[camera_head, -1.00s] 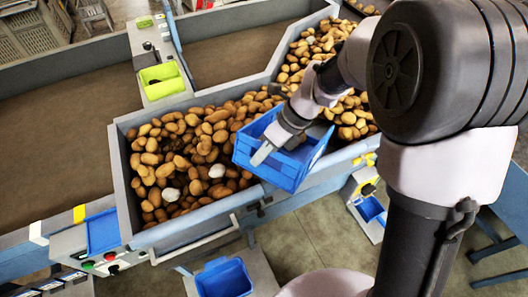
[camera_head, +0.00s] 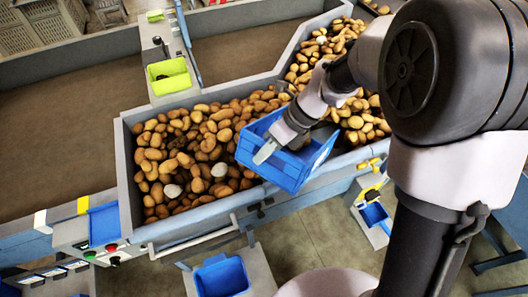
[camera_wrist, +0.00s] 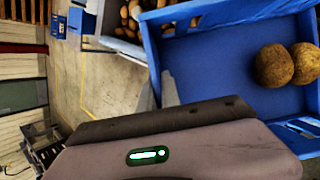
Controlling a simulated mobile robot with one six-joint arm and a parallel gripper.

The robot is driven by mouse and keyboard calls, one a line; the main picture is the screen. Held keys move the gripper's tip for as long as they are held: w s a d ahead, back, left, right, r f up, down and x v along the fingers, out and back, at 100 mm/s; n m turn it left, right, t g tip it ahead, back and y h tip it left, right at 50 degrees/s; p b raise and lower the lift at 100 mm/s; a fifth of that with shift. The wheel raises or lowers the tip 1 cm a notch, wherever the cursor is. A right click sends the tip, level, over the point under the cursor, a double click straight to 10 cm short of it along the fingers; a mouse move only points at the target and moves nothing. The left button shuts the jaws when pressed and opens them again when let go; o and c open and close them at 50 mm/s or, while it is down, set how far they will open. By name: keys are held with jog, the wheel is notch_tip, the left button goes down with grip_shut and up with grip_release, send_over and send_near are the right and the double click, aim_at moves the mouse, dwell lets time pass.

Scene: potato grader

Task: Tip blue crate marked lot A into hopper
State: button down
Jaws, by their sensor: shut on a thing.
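A blue crate (camera_head: 290,163) is held tilted over the front edge of the hopper (camera_head: 126,180), which holds many potatoes and a few pale lumps. My gripper (camera_head: 268,150) is shut on the crate's wall. In the wrist view the blue crate (camera_wrist: 215,70) fills the upper right, and two brown potatoes (camera_wrist: 274,66) lie inside it near its far side. No lot mark can be read on the crate. The gripper's fingertips are partly hidden in the wrist view.
A yellow-green bin (camera_head: 169,77) sits on the divider behind the hopper. Another blue crate (camera_head: 221,277) stands on a grey stand below the hopper's front. A small blue tray (camera_head: 375,215) is at the right. A control panel with buttons (camera_head: 105,252) is at the front left.

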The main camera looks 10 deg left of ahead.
dwell(0.3)
jog(key=shift+w+r+p, duration=0.1)
jog(key=shift+r+p, duration=0.15)
jog(key=shift+p, duration=0.1)
jog(key=w+d+r+m+g+y+p, duration=0.1)
jog(key=w+r+p, duration=0.6)
jog(key=p, duration=0.7)
jog(key=d+g+y, duration=0.1)
jog(key=d+g, duration=0.1)
jog(key=g, duration=0.1)
jog(key=shift+d+r+y, duration=0.2)
jog(key=shift+r+y, duration=0.1)
jog(key=shift+r, duration=0.1)
jog(key=shift+w, duration=0.1)
